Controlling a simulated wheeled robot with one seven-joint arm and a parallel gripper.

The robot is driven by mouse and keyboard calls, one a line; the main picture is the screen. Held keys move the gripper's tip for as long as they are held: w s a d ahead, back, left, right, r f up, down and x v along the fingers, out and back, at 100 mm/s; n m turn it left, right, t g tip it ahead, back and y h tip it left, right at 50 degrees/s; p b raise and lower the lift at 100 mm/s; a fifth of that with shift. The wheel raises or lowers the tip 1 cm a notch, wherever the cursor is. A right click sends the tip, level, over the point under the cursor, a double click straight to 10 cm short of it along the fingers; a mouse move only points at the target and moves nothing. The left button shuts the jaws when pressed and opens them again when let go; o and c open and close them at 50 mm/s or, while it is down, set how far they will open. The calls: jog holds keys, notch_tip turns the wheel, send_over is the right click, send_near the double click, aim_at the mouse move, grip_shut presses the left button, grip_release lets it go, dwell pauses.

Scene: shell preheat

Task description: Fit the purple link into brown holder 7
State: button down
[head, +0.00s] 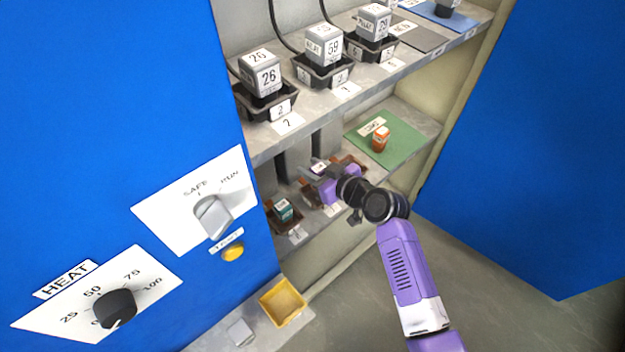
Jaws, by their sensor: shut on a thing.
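My gripper (328,183) reaches into the lower shelf of the blue cabinet, mostly seen from behind. It is shut on the purple link (319,167), whose white-marked top shows just beyond the fingers. Brown holders stand in a row under it: one at the front left (285,226) holds a teal link (283,209), one shows partly beside my gripper (307,192), and one shows behind it (357,164). Their numbers are too small to read, so I cannot tell which is holder 7. My gripper hides the link's lower end, so I cannot tell whether it touches a holder.
An orange link (380,139) stands on a green mat (408,137) on the lower shelf's right. The upper shelf (262,143) overhangs, carrying black holders with grey blocks. Blue panels flank the opening. A yellow tray (283,302) sits lower down in front.

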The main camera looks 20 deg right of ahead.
jog(key=shift+f+b, duration=0.4)
jog(key=shift+f, duration=1.5)
jog(key=shift+f+b, duration=0.35)
jog(key=shift+b, duration=0.05)
jog(key=c, duration=1)
grip_release()
jog(key=shift+r+p, duration=0.55)
jog(key=shift+p, duration=0.1)
jog(key=v, duration=1.2)
jog(key=shift+f, duration=0.25)
